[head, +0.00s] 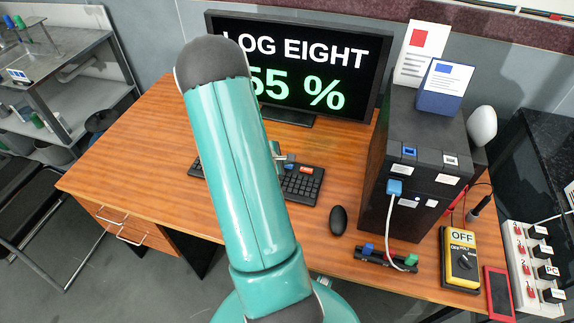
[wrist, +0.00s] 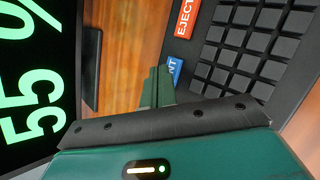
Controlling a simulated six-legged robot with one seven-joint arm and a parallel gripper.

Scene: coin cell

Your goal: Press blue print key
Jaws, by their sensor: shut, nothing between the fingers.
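The blue print key (wrist: 175,68) shows in the wrist view just right of my fingertips, with the letters "NT" visible and the rest hidden behind my gripper. My gripper (wrist: 157,76) is shut and empty, its tips close beside the key; I cannot tell whether they touch it. In the head view my gripper (head: 288,158) is small, partly hidden by my teal arm, and over the keyboard (head: 300,187). The blue key cannot be made out there. The red eject key (wrist: 186,18) lies beyond the blue one in the wrist view.
A monitor (head: 345,60) behind the keyboard reads "LOG EIGHT" and "55 %". A black mouse (head: 338,220) and a dark box (head: 405,165) stand to the right. A yellow switch box (head: 460,258) reads "OFF". The left desk top (head: 140,150) is clear.

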